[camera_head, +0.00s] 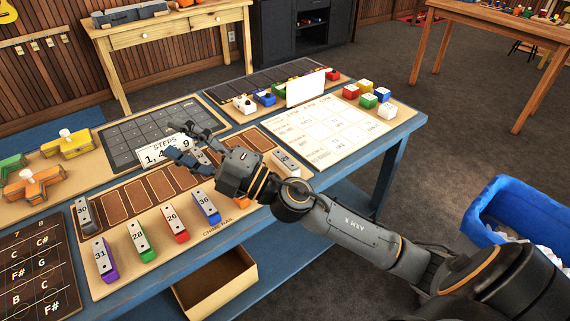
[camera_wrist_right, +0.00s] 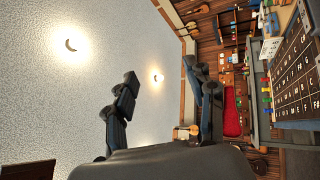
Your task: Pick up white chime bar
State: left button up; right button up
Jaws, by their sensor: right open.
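Several chime bars lie on the brown chime rail board (camera_head: 190,251). A pale bar (camera_head: 285,161) at its right end looks white or light grey. A grey bar numbered 30 (camera_head: 84,215) is at its left end. Purple (camera_head: 104,258), green (camera_head: 140,241), red (camera_head: 175,222) and blue (camera_head: 206,206) bars stand along the front. An orange bar (camera_head: 241,202) is mostly hidden under my right arm. My right gripper (camera_head: 180,141) is open and empty above the back of the board, near the STEPS card (camera_head: 160,156). It shows open in the right wrist view too (camera_wrist_right: 163,90). My left gripper is out of view.
A white upright card (camera_head: 306,88) and several coloured blocks (camera_head: 366,86) stand toward the back right. Yellow (camera_head: 68,144) and orange (camera_head: 34,184) pieces lie at the left. A cardboard box (camera_head: 217,281) sits on the lower shelf; a blue bin (camera_head: 487,209) is at right.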

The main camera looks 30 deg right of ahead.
jog(key=a+n+g+y, duration=0.3)
jog(key=n+g, duration=0.2)
jog(key=n, duration=0.2)
jog(key=n+g+h, duration=0.5)
jog(key=g+h, duration=0.3)
jog(key=h, duration=0.9)
send_near(286, 159)
jog(key=x, duration=0.4)
jog(key=shift+w+d+f+p, duration=0.15)
jog(key=shift+w+d+p, duration=0.05)
jog(key=shift+w+p, duration=0.1)
jog(key=x, duration=0.3)
jog(key=p+x, duration=0.1)
jog(key=x, duration=0.1)
jog(key=shift+a+f, duration=0.15)
jog(key=shift+a, duration=0.1)
jog(key=shift+w+f, duration=0.1)
jog(key=shift+f, duration=0.15)
jog(key=shift+f, duration=0.2)
